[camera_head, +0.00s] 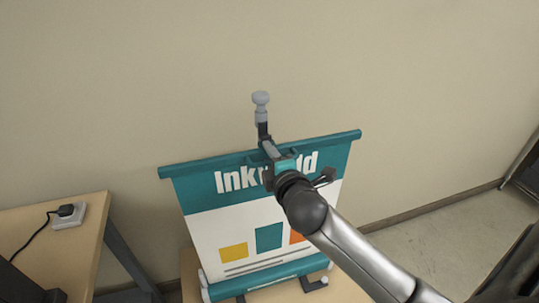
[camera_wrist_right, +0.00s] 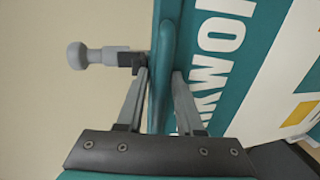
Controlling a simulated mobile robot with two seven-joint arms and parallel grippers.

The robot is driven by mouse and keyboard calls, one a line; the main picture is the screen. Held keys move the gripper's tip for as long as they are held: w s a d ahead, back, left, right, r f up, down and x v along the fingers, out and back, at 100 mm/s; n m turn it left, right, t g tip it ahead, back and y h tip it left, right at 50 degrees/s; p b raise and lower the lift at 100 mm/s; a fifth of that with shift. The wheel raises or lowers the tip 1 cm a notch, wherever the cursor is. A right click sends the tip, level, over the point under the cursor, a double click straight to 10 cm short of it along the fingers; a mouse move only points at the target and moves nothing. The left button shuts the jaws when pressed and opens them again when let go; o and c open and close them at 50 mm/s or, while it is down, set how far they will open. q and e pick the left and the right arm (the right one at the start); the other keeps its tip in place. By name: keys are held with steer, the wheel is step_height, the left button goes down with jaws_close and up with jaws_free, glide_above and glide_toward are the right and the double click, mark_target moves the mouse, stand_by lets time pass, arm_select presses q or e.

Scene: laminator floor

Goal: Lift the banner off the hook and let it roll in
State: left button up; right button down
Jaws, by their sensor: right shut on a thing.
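The teal and white banner (camera_head: 235,218) is drawn out upright, with its top bar (camera_head: 205,163) tilted up to the right. The grey pole with a round knob (camera_head: 261,100) and dark hook (camera_head: 263,131) rises above the bar's middle. In the right wrist view the dark hook (camera_wrist_right: 130,60) is right by the bar (camera_wrist_right: 165,50); I cannot tell if it still bears it. My right gripper (camera_head: 276,152) is shut on the top bar near the hook; its fingers (camera_wrist_right: 160,85) straddle the bar. My left gripper does not clearly show.
The teal base (camera_head: 250,282) stands on a wooden surface (camera_head: 190,265). A wooden table (camera_head: 90,225) at the left holds a white socket block (camera_head: 75,218) with a black plug and cable. The wall is close behind the banner. Floor is open at the right.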

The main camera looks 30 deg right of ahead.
steer(key=shift+r, duration=0.15)
stand_by(0.8)
step_height(320, 180, up, 5)
steer(key=p, duration=0.5)
steer(key=shift+w, duration=0.15)
steer(key=c, duration=0.9)
jaws_free()
steer(key=shift+f, duration=0.2)
